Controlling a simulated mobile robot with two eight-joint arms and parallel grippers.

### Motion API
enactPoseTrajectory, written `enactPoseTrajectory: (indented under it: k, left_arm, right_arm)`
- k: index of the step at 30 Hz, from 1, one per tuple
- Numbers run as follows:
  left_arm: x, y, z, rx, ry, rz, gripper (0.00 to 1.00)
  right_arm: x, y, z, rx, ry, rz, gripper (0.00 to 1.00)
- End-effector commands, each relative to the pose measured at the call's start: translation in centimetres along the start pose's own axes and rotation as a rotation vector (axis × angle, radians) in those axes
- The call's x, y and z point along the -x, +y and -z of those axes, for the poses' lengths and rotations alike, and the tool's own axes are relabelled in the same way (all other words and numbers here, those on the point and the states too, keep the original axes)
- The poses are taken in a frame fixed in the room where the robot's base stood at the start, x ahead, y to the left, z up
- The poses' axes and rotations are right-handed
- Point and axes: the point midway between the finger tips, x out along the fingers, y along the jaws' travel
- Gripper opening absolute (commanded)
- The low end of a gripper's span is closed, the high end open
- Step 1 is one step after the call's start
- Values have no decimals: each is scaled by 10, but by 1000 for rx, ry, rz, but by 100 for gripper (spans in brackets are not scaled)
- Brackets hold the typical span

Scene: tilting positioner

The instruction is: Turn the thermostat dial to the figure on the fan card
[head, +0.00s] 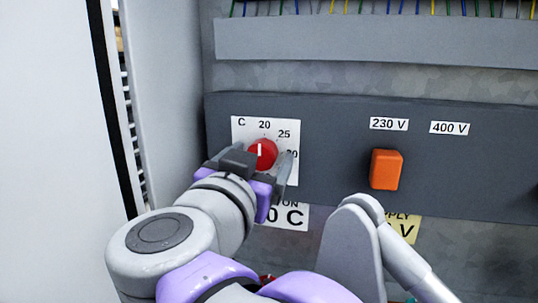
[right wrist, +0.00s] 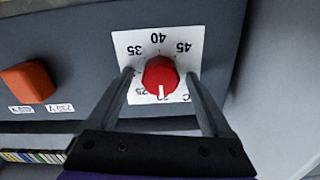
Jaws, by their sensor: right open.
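The thermostat dial is a red knob (head: 263,154) with a white pointer line, on a white scale plate (head: 293,136). In the head view the line points up, near 20; 25 and a partly covered figure follow clockwise. My right gripper (head: 263,163) is open, one finger on each side of the knob. In the right wrist view the scale is upside down, with 35, 40 and 45 above the knob (right wrist: 160,76), and gaps show beside the fingers (right wrist: 159,80). A white card (head: 291,216) below the dial is partly hidden; "ON" and "0 C" show. My left gripper is not in view.
An orange switch (head: 386,169) sits right of the dial, under white 230 V (head: 388,124) and 400 V (head: 449,128) labels. A yellow card (head: 405,229), partly hidden by my arm, ends in "V". A grey duct and coloured wires run above the panel.

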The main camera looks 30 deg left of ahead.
Motion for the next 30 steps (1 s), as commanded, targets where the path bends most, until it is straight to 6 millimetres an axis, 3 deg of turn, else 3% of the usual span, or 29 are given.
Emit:
enactPoseTrajectory:
  k: [6, 20, 30]
  left_arm:
    - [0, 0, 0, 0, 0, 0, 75]
    - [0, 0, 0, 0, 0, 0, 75]
    - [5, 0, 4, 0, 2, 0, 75]
  right_arm:
    - [0, 0, 0, 0, 0, 0, 84]
    - [0, 0, 0, 0, 0, -1, 1]
    - [0, 0, 1, -46, 1, -1, 0]
